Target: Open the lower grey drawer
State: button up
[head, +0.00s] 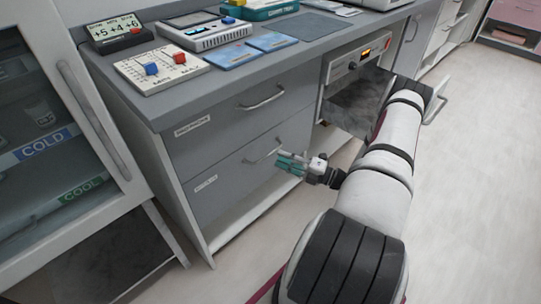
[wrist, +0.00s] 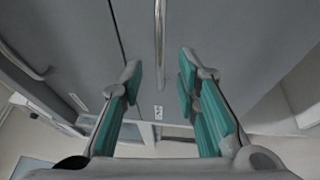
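The lower grey drawer (head: 225,185) is in the front of the grey cabinet and looks shut, flush with the upper drawer. Its bar handle (head: 262,153) is just beyond my gripper's fingertips in the head view. My gripper (head: 281,161), with teal finger pads, is open at the right part of the drawer front. In the wrist view the handle (wrist: 159,35) runs upright, lined up with the gap between the open fingers (wrist: 160,70). I cannot tell whether the fingertips reach around the bar. Nothing is held.
The upper grey drawer (head: 240,110) has its own handle (head: 263,98) above. A glass-doored cabinet (head: 60,130) stands at the left. An instrument unit (head: 357,62) and an open compartment are at the right, behind my arm. The floor (head: 480,200) at the right is clear.

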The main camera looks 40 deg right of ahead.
aim_at(271, 153)
jog(key=shift+b+x, duration=0.3)
jog(key=shift+x, duration=2.35)
grip_shut()
